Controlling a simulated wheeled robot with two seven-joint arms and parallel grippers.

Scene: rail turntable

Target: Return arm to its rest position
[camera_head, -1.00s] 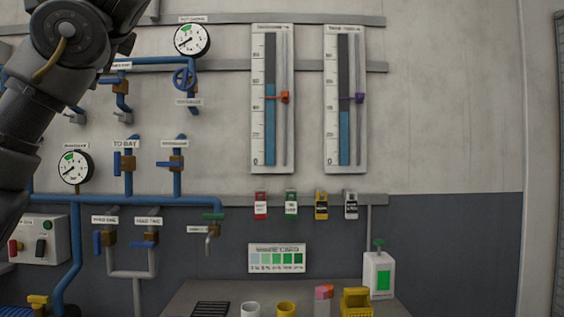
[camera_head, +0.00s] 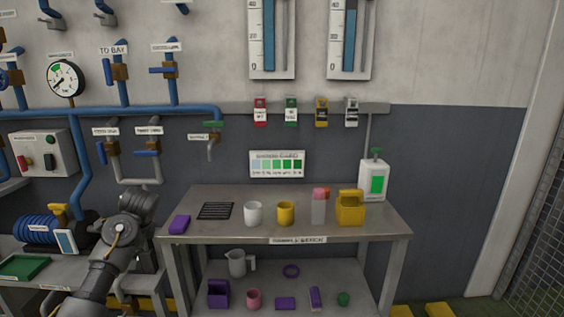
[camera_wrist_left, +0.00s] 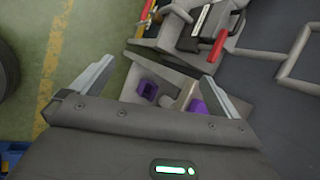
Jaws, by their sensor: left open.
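My left arm (camera_head: 112,245) rises from the bottom left of the head view, in front of the bench's left end. Its dark links are folded low, and I cannot make out the fingers there. In the left wrist view my left gripper (camera_wrist_left: 158,68) is open, with its two pale fingers spread wide and nothing between them. Beyond the fingers are a grey bench part and purple items, including a purple bin (camera_wrist_left: 147,89). My right gripper is in neither view.
The steel bench (camera_head: 370,226) holds a white cup (camera_head: 253,213), a yellow cup (camera_head: 285,213) and a yellow caddy (camera_head: 350,210). Its lower shelf holds a jug (camera_head: 238,263) and purple items. Blue pipes and valves line the wall. Green floor (camera_wrist_left: 35,40) shows at left in the wrist view.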

